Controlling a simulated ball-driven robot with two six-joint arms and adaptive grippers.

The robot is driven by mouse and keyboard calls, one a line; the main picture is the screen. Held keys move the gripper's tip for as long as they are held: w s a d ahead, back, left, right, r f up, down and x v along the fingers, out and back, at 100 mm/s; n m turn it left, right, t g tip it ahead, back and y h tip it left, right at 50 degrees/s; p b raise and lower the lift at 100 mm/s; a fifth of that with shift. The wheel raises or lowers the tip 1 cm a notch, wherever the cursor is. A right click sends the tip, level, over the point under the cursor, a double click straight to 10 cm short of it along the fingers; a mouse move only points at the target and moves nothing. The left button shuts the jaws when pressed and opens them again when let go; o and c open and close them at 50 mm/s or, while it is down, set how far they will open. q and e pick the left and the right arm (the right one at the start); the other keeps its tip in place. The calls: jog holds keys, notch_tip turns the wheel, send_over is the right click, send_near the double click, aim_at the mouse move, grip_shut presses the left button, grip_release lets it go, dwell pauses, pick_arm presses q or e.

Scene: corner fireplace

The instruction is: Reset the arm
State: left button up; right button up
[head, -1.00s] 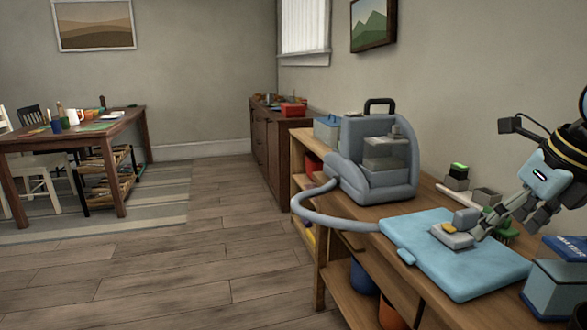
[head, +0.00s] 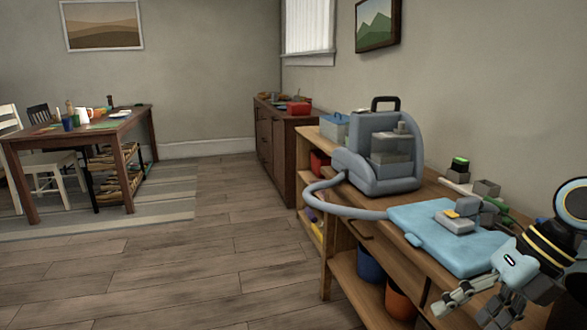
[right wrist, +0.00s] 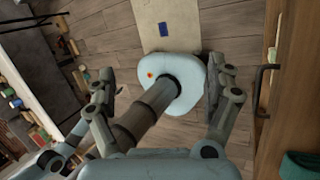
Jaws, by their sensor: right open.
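My right gripper (head: 458,314) is in the head view at the lower right, in front of the wooden shelf's edge and apart from the blue pad. Its fingers point down and to the left. In the right wrist view the two fingers (right wrist: 162,88) are spread wide with nothing held between them. My own column and base show beyond them, over the floor. The light-blue pad (head: 445,245) lies on the shelf top, with a small grey block with a yellow-orange part (head: 455,222) on it. My left gripper is not in view.
A grey machine (head: 385,150) with a hose (head: 335,203) stands on the low wooden shelf (head: 345,265). Small boxes (head: 487,188) sit behind the pad. A dark sideboard (head: 275,150) and a table (head: 95,135) are farther back. The wooden floor (head: 180,285) at left is clear.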

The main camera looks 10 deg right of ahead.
jog(key=a+f+m+t+y, duration=0.2)
jog(key=a+f+m+t, duration=0.2)
jog(key=f+m, duration=0.3)
jog(key=a+f+m+t+y, duration=0.3)
jog(key=a+f+m+t, duration=0.1)
jog(key=f+m, duration=0.4)
jog(key=s+d+f+m+t+h, duration=0.1)
jog(key=s+d+f+m+h, duration=0.15)
jog(key=f+m, duration=0.3)
jog(key=s+d+f+m+h, duration=0.2)
jog(key=s+f+m+h, duration=0.2)
jog(key=f, duration=0.3)
jog(key=s+f+m+g+h, duration=0.1)
jog(key=s+f+m+g, duration=0.2)
jog(key=s, duration=0.7)
jog(key=s+f+m+g+h, duration=0.2)
jog(key=s+f+m+g, duration=0.1)
jog(key=s+f, duration=0.4)
jog(key=s+d+f+m+g+h, duration=0.1)
jog(key=s+f+m+g, duration=0.2)
jog(key=s, duration=1)
notch_tip(320, 180, down, 3)
jog(key=shift+f+m+g+h, duration=0.1)
jog(key=shift+m+g+h, duration=0.25)
jog(key=shift+g, duration=0.35)
jog(key=shift+w+d, duration=0.1)
jog(key=shift+w, duration=0.05)
grip_shut()
